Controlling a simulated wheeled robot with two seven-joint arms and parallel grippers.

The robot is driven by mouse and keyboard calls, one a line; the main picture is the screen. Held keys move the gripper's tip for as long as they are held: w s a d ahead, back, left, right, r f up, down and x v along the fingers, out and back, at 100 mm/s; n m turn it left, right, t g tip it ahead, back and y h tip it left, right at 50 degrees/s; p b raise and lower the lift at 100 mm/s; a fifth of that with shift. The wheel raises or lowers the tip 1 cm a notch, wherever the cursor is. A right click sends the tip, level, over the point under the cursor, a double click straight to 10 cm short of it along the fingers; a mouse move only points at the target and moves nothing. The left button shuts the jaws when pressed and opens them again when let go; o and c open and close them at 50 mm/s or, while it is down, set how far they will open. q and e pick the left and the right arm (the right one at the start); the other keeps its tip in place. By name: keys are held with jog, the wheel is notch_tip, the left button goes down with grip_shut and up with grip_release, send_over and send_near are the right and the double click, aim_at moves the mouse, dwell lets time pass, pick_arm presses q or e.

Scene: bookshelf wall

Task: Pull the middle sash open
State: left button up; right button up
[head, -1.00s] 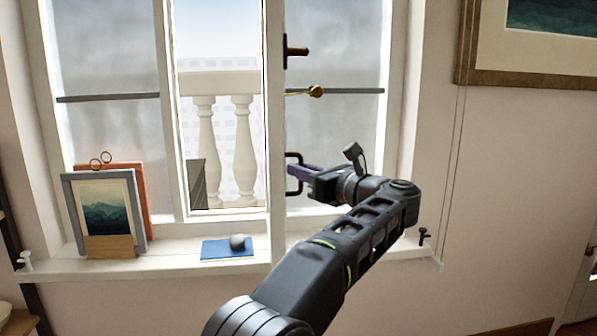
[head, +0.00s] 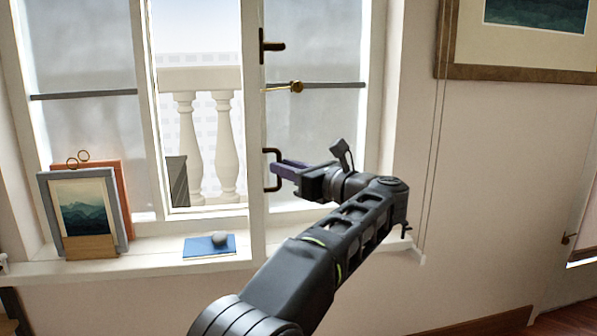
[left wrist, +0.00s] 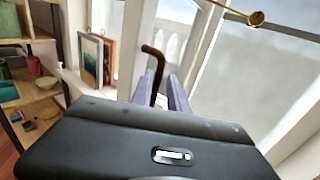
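The middle sash (head: 256,130) has its stile swung inward over the sill. A clear gap beside it shows the balcony. Its dark bronze pull handle (head: 266,186) is on the stile, and it also shows in the left wrist view (left wrist: 155,62). My left gripper (head: 279,169) is at this handle. In the left wrist view its two purple fingers (left wrist: 164,92) stand apart, one on each side of the handle bar, with a gap visible between them. The gripper is open around the bar. My right gripper is in neither view.
A framed mountain picture (head: 85,215) and a blue book (head: 203,250) with a grey stone (head: 220,238) are on the sill (head: 150,262). A brass-knobbed stay (head: 296,87) crosses the sash above the handle. Shelves (left wrist: 38,105) show left in the wrist view.

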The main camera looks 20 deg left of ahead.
pick_arm(q)
jog(key=v, duration=0.6)
jog(key=shift+p, duration=0.4)
